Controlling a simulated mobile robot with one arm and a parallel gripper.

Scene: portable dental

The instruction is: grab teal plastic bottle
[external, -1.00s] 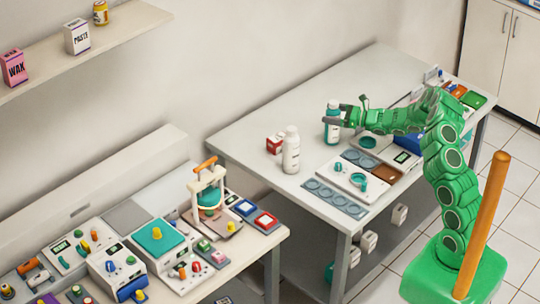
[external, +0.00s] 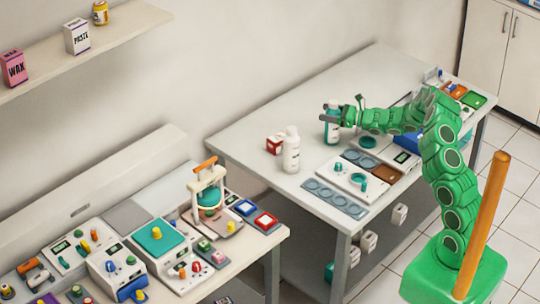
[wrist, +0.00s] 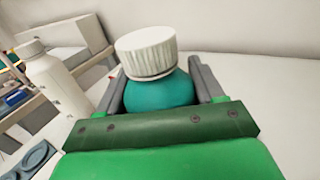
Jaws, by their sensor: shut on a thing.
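The teal plastic bottle (external: 332,134) with a white cap stands upright on the far table, with a white label on its side. My gripper (external: 330,119) is around its upper part, just below the cap. In the wrist view the bottle's white ribbed cap (wrist: 147,52) and teal shoulder (wrist: 165,94) sit between my two grey fingers, which are shut on it. The lower part of the bottle is hidden in the wrist view.
A white tray unit (external: 345,188) and round-welled strips lie in front. The table's back left is clear.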

